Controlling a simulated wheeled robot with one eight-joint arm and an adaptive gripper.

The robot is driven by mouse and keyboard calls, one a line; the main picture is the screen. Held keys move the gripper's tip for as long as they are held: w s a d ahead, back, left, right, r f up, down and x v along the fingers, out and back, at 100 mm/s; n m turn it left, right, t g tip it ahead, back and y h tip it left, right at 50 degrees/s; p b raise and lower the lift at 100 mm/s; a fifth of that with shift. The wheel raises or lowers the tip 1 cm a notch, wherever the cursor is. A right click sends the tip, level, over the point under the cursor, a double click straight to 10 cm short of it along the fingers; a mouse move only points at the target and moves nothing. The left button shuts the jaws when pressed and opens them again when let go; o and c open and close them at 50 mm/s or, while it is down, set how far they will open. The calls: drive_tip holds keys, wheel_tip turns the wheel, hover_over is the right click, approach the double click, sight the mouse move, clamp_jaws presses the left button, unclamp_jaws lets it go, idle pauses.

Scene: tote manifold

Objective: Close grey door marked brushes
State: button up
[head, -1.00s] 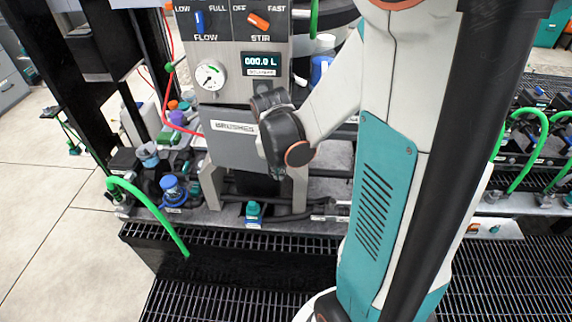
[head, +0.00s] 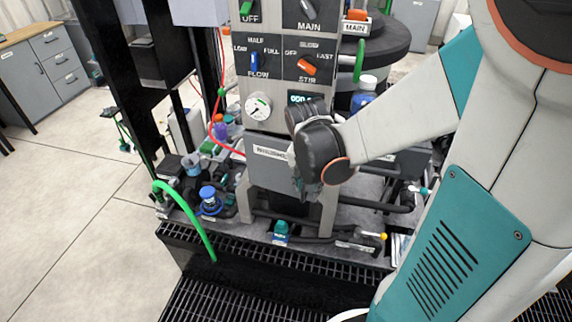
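The grey door (head: 265,171) with a white label, which appears to read BRUSHES, is on the lower front of the grey column in the head view. Its face looks nearly in line with the column; I cannot tell whether a gap remains. My gripper (head: 297,183) is at the door's right edge, mostly hidden behind my black wrist. The wrist covers the door's right part and part of the display above. I cannot see whether the fingers touch the door, or whether they are open or shut.
Above the door are a round gauge (head: 258,107), a blue FLOW knob (head: 254,62) and an orange STIR knob (head: 306,67). A blue-capped bottle (head: 208,200), a teal-capped bottle (head: 281,232) and a green hose (head: 190,214) are below. Open floor lies to the left.

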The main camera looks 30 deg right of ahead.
sight(302, 199)
drive_tip(key=w+a+r+n+h+b, duration=0.15)
drive_tip(key=n+b, duration=0.25)
drive_tip(key=n, duration=1.4)
drive_tip(key=w+a+r+n+b, duration=0.15)
drive_tip(key=n+b, duration=0.25)
drive_tip(key=n, duration=1.3)
drive_tip(key=b+x, duration=0.1)
drive_tip(key=x, duration=0.3)
drive_tip(key=b+x, duration=0.2)
drive_tip(key=x, duration=0.3)
drive_tip(key=d+b+x, duration=0.1)
drive_tip(key=x, duration=0.4)
drive_tip(key=shift+w+r, duration=0.2)
drive_tip(key=shift+w, duration=0.15)
clamp_jaws()
